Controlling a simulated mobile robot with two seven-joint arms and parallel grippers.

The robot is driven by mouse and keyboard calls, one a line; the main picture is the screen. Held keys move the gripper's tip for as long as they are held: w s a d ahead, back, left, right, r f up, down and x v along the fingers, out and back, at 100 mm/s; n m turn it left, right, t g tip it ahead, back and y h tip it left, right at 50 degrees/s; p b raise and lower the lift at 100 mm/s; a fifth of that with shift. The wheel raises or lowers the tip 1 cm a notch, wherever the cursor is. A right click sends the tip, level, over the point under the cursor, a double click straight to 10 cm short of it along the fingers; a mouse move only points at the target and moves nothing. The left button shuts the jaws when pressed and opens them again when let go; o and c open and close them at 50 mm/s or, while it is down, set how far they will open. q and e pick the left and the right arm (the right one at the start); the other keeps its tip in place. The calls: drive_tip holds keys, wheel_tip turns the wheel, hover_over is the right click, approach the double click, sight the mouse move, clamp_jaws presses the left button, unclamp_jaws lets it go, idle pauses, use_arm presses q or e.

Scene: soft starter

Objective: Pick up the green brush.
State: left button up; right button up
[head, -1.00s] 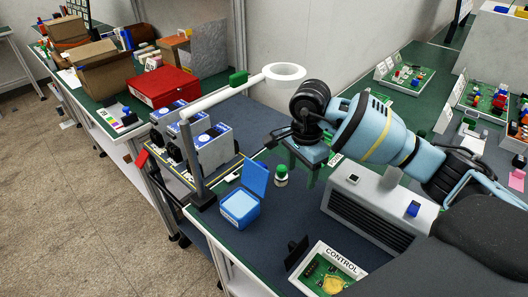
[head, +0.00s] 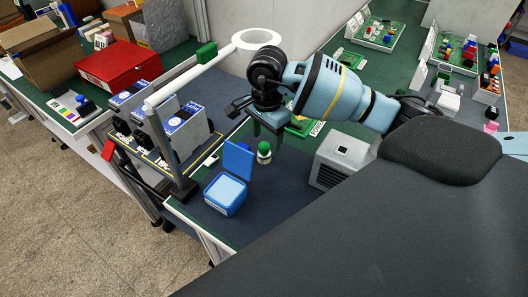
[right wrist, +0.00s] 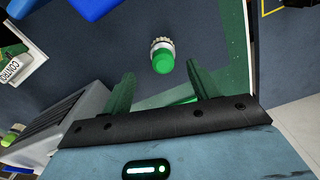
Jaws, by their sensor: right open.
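A small upright piece with a green rounded top and a whitish ridged base, the likeliest green brush (head: 264,152), stands on the dark mat beside the blue open box (head: 226,195). In the right wrist view the green brush (right wrist: 162,60) shows ahead of the fingers, between their lines, with nothing touching it. I cannot clearly make out bristles. My right gripper (head: 268,133) is open and empty, just behind and above it in the head view. Its two green fingers (right wrist: 160,72) are spread in the wrist view. My left gripper is not in view.
A grey vented unit (head: 343,158) stands right of the brush. A post with a white arm and ring lamp (head: 258,38) rises close to my right gripper. Grey devices (head: 182,120) stand to the left. Mat around the brush is bare.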

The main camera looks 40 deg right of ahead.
sight(265, 143)
drive_tip(key=shift+w+a+f, duration=0.1)
drive_tip(key=shift+w+f, duration=0.05)
drive_tip(key=shift+f, duration=1.15)
drive_tip(key=shift+w+a+f, duration=0.1)
drive_tip(key=shift+f, duration=1.15)
drive_tip(key=shift+d, duration=0.1)
drive_tip(key=c, duration=1.1)
